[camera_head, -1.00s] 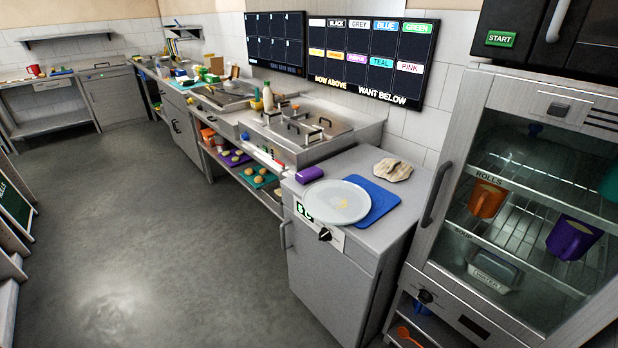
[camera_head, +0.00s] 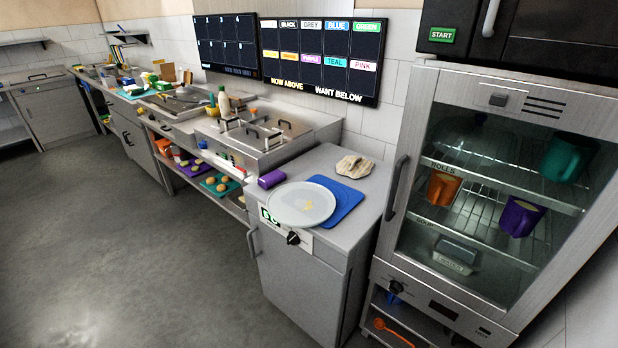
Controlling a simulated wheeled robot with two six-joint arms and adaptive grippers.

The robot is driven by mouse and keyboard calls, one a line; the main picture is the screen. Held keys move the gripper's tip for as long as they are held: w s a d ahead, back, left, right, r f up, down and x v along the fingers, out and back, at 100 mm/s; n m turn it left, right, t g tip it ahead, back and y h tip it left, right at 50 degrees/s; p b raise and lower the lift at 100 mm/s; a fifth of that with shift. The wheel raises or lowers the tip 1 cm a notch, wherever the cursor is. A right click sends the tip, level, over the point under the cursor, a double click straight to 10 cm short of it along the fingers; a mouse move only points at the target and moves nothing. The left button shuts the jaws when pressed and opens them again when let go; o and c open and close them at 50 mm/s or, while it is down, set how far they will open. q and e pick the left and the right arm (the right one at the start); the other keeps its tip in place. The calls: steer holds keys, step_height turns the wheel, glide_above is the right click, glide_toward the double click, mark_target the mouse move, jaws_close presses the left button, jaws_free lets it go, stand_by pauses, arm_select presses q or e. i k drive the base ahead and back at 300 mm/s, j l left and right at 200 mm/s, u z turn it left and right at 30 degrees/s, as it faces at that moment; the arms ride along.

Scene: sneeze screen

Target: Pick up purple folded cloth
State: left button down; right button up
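Neither of my grippers shows in the head view.
The pale plate (camera_head: 301,204) rests partly on a blue mat (camera_head: 342,197). A crumpled beige cloth (camera_head: 354,166) lies behind. A glass-door cabinet (camera_head: 470,195) with mugs stands at the right. The floor (camera_head: 150,250) in front is open.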

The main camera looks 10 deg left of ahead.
mark_target(269, 180)
steer(key=i+j+z, duration=0.2)
steer(key=j+z, duration=0.15)
steer(key=j, duration=0.3)
steer(key=i+j+z, duration=0.15)
steer(key=j+z, duration=0.2)
steer(key=j, duration=0.3)
steer(key=j+z, duration=0.35)
steer(key=j, duration=0.3)
